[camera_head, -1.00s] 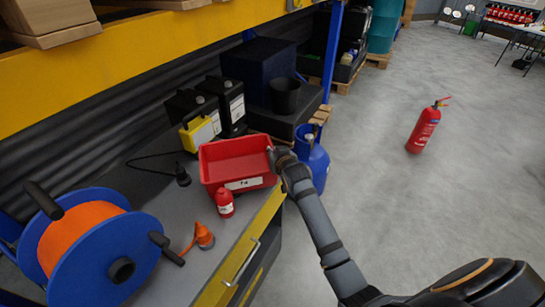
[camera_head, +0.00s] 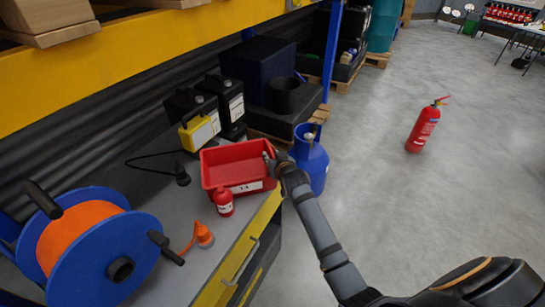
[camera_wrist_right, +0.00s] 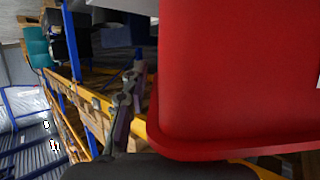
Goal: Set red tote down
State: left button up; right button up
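The red tote (camera_head: 240,188) is upright and looks empty, with a white label on its front wall. It is at the far right end of the grey bench; I cannot tell whether its base touches the top. My right gripper (camera_head: 269,154) is at the tote's right side wall and appears shut on its rim. In the right wrist view the tote's red wall (camera_wrist_right: 230,70) fills the right side. A finger of the right gripper (camera_wrist_right: 125,105) shows beside its corner; the other finger is hidden. My left gripper is not in view.
A small red bottle (camera_head: 223,202) stands close in front of the tote. A blue gas cylinder (camera_head: 311,160) is just right of the bench.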

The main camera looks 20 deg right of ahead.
jog(key=shift+r, duration=0.25)
jog(key=d+v, duration=0.1)
jog(key=v, duration=1)
jog(key=shift+s+a+r, duration=0.15)
jog(key=shift+s+a, duration=0.25)
jog(key=shift+a, duration=0.1)
